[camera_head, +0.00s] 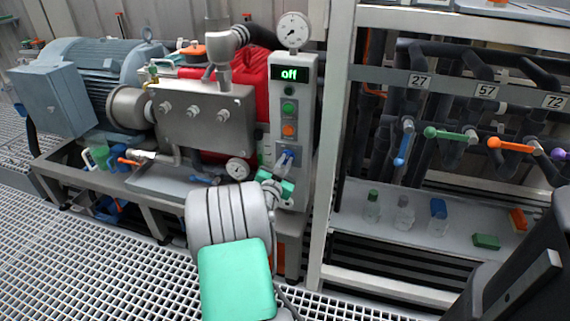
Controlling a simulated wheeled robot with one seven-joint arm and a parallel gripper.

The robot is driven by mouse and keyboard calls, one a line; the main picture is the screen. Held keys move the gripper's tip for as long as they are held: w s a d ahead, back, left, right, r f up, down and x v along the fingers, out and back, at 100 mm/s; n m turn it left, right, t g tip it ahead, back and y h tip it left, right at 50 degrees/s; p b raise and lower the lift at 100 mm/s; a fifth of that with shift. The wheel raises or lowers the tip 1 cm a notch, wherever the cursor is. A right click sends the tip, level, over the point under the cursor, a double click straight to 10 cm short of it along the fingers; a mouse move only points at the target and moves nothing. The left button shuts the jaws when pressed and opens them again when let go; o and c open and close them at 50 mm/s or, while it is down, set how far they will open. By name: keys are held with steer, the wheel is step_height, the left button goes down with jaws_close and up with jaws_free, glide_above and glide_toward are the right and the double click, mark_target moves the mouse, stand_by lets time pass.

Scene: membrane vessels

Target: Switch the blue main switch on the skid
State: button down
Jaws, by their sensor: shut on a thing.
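The blue main switch (289,155) sits low on the grey control panel (306,100) of the skid. Below the display are a green button (288,107) and an orange button (289,130). My gripper (285,170) is at the blue switch, its fingers closed around the lower part of it. My own wrist and the green gripper body hide part of the panel's lower end. The exact finger contact is small and hard to see.
A rack (341,140) stands just right of the panel, with numbered valves and several small bottles and blocks on its shelf (355,220). A grey motor (95,75) and a pump block (205,118) are left of the panel. Grating floor (90,250) is clear at lower left.

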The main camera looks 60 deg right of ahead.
steer(key=n, duration=0.5)
steer(key=shift+w, duration=0.1)
steer(key=shift+n, duration=2.5)
steer(key=c, duration=1.5)
jaws_free()
steer(key=shift+w, duration=0.1)
steer(key=shift+o, duration=0.2)
steer(key=s+a, duration=0.1)
steer(key=a, duration=0.6)
steer(key=shift+s+a, duration=0.15)
steer(key=shift+a, duration=0.25)
